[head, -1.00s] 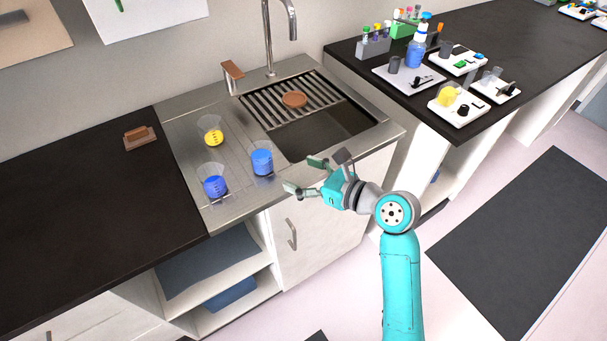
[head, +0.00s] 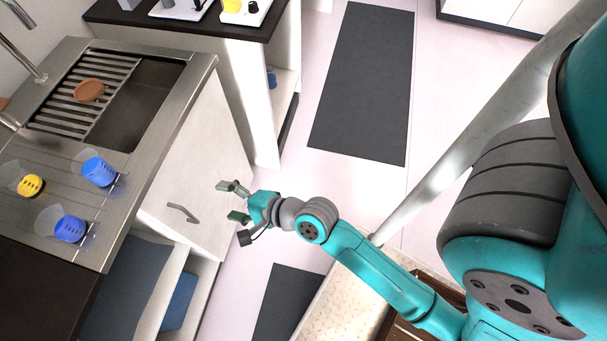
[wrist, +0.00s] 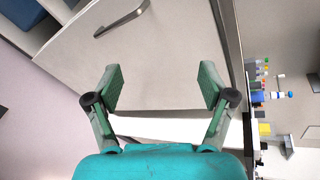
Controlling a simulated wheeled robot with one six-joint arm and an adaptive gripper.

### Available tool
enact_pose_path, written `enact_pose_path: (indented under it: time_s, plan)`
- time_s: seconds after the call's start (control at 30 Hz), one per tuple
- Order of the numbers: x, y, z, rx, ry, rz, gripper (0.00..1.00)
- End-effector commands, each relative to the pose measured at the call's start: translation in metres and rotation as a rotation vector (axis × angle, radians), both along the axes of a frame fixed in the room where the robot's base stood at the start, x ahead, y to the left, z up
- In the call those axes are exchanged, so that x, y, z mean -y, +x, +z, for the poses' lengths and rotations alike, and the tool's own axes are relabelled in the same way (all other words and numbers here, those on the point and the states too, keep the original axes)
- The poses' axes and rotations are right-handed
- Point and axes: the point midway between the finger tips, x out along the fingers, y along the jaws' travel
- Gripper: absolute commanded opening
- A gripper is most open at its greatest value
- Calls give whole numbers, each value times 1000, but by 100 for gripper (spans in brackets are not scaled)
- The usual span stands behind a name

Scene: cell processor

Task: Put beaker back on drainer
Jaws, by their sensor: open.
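Three beakers stand on the steel drainer (head: 70,158) beside the sink: one with blue liquid (head: 99,171) nearest the basin, one with blue liquid (head: 68,228) nearer the front left, and one with yellow liquid (head: 30,185) further back. My gripper (head: 228,201) is open and empty, out in front of the cabinet door and to the right of the beakers. In the wrist view its two green fingers (wrist: 160,88) are spread apart, facing the white cabinet door (wrist: 160,65). No beaker shows in the wrist view.
The sink basin (head: 135,105) has a slatted rack with a brown round dish (head: 89,90) on it. The cabinet door has a metal handle (head: 183,212). Open shelves with blue items (head: 178,302) lie below. Another bench with equipment (head: 236,8) stands behind; the floor between is clear.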

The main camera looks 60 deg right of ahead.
Motion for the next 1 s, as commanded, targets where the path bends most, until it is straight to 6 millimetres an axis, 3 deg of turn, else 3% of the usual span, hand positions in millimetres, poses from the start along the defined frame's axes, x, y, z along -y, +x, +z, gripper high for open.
enact_pose_path:
  time_s: [0.03,0.3,0.6,0.8,1.0]
  plan:
    - [3,-21,-8,7,-98,5,82]
    - [21,-113,-16,82,-693,86,82]
    - [31,-207,14,163,-1371,270,82]
    - [30,-249,42,230,-1724,394,82]
    - [28,-265,55,265,-1876,450,82]
